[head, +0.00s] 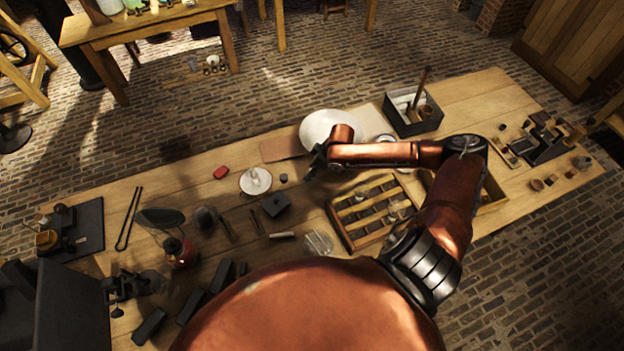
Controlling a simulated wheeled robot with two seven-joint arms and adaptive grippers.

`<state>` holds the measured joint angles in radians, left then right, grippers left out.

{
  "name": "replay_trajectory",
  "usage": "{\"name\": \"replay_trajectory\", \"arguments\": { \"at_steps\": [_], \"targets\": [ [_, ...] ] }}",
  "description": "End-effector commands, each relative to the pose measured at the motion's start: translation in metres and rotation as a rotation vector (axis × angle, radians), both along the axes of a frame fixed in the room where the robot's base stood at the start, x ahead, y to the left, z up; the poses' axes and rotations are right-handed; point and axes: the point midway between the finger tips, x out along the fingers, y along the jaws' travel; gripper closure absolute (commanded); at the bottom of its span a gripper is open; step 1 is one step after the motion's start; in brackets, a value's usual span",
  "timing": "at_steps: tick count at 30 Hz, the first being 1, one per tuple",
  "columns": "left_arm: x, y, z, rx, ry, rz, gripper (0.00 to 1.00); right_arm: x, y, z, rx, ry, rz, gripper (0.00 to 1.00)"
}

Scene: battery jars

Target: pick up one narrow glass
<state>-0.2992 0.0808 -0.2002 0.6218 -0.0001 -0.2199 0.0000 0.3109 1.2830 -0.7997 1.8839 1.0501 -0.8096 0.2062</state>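My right arm reaches over the bench and bends back to the left. My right gripper (316,161) is a small dark shape beside the white round dish, above the bench. Its fingers are too small and dark to tell whether they are open or shut, and no glass shows in it. Clear glassware (318,242) stands on the bench left of the wooden compartment tray (345,232). More clear glass (394,208) shows at the tray's right part, partly near my arm. I cannot tell which glass is narrow. My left gripper is not in view.
A white round dish (328,122) lies at the back edge. A dark open box (412,125) holds an upright handle. A white-topped round item (255,181), a red block (221,172) and a red burner (180,253) stand further left. The bench between tongs (128,219) and red block is fairly clear.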

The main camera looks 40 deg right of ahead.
Motion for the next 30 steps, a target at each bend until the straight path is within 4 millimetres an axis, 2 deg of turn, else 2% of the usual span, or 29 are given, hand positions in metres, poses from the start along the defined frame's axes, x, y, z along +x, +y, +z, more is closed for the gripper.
{"name": "replay_trajectory", "arguments": {
  "at_steps": [2,15,30],
  "targets": [
    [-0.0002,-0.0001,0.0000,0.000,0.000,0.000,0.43,-0.0001,-0.0001,0.0001,0.000,0.000,0.000,0.70],
    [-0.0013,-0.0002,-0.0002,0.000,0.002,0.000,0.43,-0.0002,-0.0001,0.0001,0.000,0.000,0.000,1.00],
    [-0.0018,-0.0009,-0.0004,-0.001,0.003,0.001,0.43,0.0004,-0.0001,0.0013,0.000,-0.001,0.000,1.00]
  ]
}}
